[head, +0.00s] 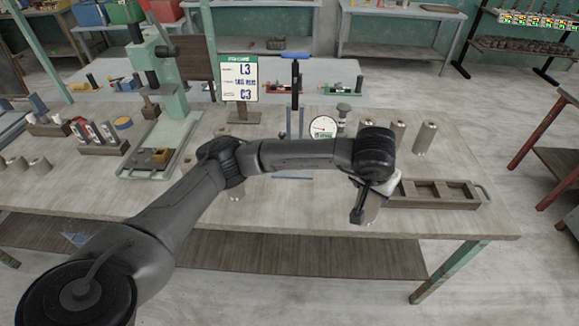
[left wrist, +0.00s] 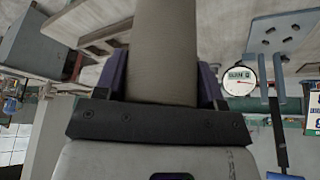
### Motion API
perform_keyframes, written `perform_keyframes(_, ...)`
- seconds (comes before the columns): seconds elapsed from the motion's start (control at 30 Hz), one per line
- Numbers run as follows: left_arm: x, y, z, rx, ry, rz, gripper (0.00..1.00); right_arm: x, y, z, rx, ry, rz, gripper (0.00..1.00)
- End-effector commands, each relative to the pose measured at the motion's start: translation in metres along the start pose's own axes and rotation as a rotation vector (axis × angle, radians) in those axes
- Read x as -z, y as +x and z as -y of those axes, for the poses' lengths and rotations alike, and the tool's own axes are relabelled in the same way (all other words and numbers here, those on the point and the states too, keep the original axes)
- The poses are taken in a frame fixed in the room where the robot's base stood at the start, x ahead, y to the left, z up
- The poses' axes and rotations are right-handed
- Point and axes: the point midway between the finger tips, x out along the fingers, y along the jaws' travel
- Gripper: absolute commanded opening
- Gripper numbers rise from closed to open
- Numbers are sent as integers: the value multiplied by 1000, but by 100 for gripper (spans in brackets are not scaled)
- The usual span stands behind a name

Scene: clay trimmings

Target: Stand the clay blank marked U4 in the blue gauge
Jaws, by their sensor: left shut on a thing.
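My left gripper (head: 362,208) is at the right end of my arm, over the table. It is shut on a grey-beige clay cylinder (head: 373,211), mostly hidden by the gripper in the head view. In the left wrist view the same cylinder (left wrist: 165,45) stands between the two purple-lined fingers. I cannot read a mark on it. The blue gauge, with its white round dial (head: 323,127), stands left of the gripper, partly hidden behind my arm. Its dial (left wrist: 240,80) and blue-grey plate (left wrist: 276,38) show in the left wrist view, apart from the held cylinder. My right gripper is not in view.
A compartment tray (head: 438,204) lies right of my gripper. Several clay cylinders stand behind it, one at the right (head: 425,138). A sign (head: 239,78) reading L3 and C3 and a green press (head: 176,100) stand left of the gauge. The front table edge is mostly clear.

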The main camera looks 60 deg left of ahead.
Motion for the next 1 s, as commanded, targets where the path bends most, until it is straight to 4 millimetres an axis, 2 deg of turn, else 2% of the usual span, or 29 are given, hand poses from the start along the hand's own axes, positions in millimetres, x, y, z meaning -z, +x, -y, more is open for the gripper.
perform_keyframes(0.03,20,3,22,29,-74,-2,20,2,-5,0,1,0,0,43)
perform_keyframes(0.2,64,18,93,119,-276,-3,20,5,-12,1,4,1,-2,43)
perform_keyframes(0.4,90,28,165,203,-451,3,20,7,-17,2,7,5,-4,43)
perform_keyframes(0.5,96,32,190,232,-508,7,20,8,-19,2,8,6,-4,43)
perform_keyframes(0.73,100,40,224,264,-569,12,20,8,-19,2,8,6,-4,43)
perform_keyframes(1.0,96,72,276,269,-576,15,20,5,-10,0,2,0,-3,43)
